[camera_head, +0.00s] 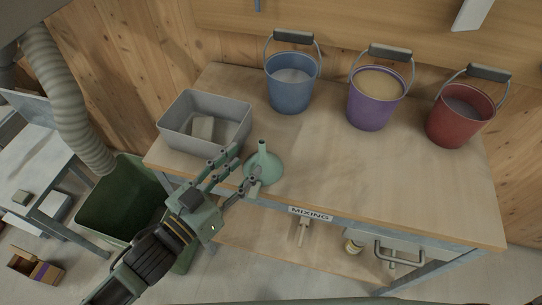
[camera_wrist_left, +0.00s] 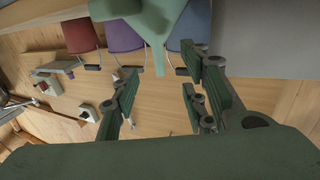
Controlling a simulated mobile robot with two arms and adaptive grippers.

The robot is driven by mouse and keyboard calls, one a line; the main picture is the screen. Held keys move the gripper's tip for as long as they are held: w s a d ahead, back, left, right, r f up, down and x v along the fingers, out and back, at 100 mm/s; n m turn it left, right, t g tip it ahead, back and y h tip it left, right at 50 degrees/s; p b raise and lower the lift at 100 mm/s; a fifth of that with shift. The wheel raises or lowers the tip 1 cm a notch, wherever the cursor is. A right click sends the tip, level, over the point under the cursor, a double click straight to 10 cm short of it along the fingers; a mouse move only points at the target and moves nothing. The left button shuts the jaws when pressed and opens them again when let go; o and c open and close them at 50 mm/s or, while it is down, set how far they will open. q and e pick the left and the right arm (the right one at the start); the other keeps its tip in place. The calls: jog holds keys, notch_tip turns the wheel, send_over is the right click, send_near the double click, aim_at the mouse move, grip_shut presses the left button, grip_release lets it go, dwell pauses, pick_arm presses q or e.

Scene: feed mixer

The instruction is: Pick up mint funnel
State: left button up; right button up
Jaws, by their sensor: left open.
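The mint funnel (camera_head: 265,168) stands on the wooden table near its front edge, wide mouth down and narrow spout up. My left gripper (camera_head: 243,170) is open beside it, at its left in the head view, with the fingers pointing towards it. One finger partly covers the funnel's lower left side. In the left wrist view, the funnel (camera_wrist_left: 150,18) is at the top, cut off by the frame, its spout pointing down the picture. There the open fingers of the left gripper (camera_wrist_left: 162,70) are spread to either side below it. My right gripper is not in view.
A grey bin (camera_head: 180,142) holding a pale block stands left of the funnel, close to my fingers. Blue (camera_head: 291,95), purple (camera_head: 370,112) and red (camera_head: 458,125) buckets line the back. The table's right front (camera_head: 400,190) is clear. A green bin (camera_head: 100,215) stands below left.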

aim_at(261, 151)
pick_arm(q)
jog(key=shift+w+d+r, duration=0.15)
jog(key=shift+w+d, duration=0.3)
jog(key=shift+w, duration=0.05)
jog(key=shift+w+d+r+p, duration=0.1)
jog(key=shift+w+d+p, duration=0.25)
jog(key=shift+w+d, duration=0.05)
jog(key=p+x, duration=0.1)
jog(key=x, duration=0.3)
jog(key=shift+w+d, duration=0.15)
jog(key=shift+d, duration=0.15)
jog(key=shift+w+d+f, duration=0.15)
jog(key=shift+f, duration=0.05)
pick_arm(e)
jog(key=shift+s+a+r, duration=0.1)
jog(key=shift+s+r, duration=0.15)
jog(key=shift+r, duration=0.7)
pick_arm(q)
jog(key=shift+c, duration=0.5)
jog(key=c, duration=0.9)
jog(key=shift+f, duration=0.1)
grip_shut()
